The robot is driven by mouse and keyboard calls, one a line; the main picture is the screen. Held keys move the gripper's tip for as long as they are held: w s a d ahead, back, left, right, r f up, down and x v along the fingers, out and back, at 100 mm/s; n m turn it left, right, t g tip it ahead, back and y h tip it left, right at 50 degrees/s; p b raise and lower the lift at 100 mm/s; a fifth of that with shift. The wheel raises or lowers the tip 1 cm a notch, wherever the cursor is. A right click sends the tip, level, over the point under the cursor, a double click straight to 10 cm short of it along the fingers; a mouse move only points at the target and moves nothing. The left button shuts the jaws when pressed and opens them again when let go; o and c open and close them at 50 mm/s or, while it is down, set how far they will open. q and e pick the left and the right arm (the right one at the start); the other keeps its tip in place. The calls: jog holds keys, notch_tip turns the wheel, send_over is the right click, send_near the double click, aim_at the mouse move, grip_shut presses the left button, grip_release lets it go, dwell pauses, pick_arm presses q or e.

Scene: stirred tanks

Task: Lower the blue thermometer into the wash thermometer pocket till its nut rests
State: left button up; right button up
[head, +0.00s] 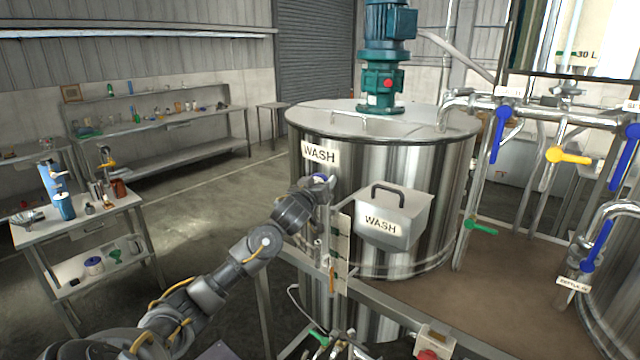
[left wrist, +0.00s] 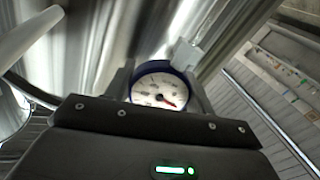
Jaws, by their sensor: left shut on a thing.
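The blue thermometer shows in the left wrist view as a round white dial with a blue rim (left wrist: 160,88) and a red pointer. My left gripper (head: 321,186) is shut on it, close against the front left side of the steel wash tank (head: 350,180), just below its WASH label (head: 320,153). In the head view only a bit of the blue rim (head: 319,177) shows at the jaws. My right gripper is not in view.
A lidded WASH box (head: 405,218) sticks out just right of my left gripper. A narrow upright panel (head: 339,255) and a steel frame stand below. Pipes with blue, yellow and green valve handles are at the right. A cluttered trolley (head: 85,222) stands at the left; the floor between is clear.

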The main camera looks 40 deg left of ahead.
pick_arm(q)
jog(key=shift+f+b, duration=1.35)
jog(key=shift+f, duration=0.95)
jog(key=shift+f+b, duration=1.85)
jog(key=shift+f, duration=1.3)
jog(key=shift+f+b, duration=0.85)
jog(key=shift+f, duration=0.75)
jog(key=o, duration=1)
jog(key=shift+s, duration=0.1)
jog(key=shift+o, duration=0.4)
jog(key=shift+a, duration=0.1)
